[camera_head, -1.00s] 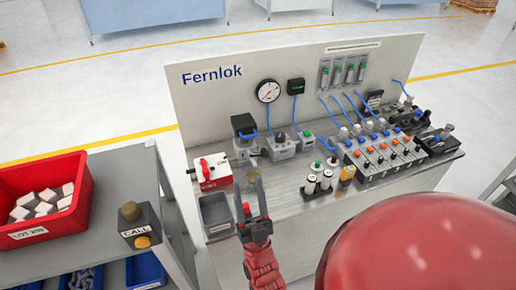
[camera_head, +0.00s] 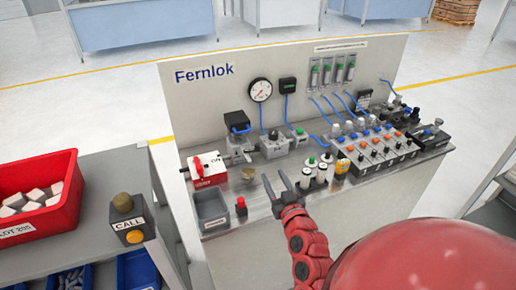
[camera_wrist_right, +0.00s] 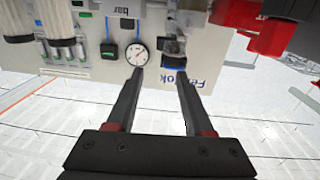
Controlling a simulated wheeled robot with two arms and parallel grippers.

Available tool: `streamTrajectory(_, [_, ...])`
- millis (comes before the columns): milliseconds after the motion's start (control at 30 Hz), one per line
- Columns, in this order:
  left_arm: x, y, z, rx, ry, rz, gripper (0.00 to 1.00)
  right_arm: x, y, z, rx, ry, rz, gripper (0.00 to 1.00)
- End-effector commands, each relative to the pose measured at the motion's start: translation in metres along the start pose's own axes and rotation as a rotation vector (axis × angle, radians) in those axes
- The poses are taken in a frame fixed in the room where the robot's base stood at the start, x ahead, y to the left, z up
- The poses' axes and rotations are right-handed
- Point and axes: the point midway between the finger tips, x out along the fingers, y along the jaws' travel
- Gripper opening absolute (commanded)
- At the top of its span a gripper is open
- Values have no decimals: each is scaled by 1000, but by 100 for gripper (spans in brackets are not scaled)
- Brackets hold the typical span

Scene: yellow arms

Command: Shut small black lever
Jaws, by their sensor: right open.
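The small black lever is too small to make out for certain. A small dark knob or lever (camera_head: 273,134) tops the grey block (camera_head: 274,147) below the gauge, and I cannot tell which way it is set. My right gripper (camera_head: 275,182) is open and empty over the front of the bench, in front of that block and left of the white-capped bottles. In the right wrist view its two dark fingers (camera_wrist_right: 160,75) are apart with nothing between them. My left gripper is not in view.
A red switch box (camera_head: 207,169), a grey bin (camera_head: 211,210), a red button (camera_head: 241,206) and a brass piece (camera_head: 248,174) are left of the gripper. Bottles (camera_head: 308,178) and a valve row (camera_head: 375,150) are right. The Fernlok panel (camera_head: 210,100) stands behind.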

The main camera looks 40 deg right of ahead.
Motion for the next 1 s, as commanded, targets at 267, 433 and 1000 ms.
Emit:
streamTrajectory(267, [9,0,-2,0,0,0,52,54,-1,-7,1,7,-2,52])
streamTrajectory(433, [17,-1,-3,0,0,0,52,88,-1,-5,4,4,-2,52])
streamTrajectory(1000, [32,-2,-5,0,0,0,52,162,0,-3,2,6,1,52])
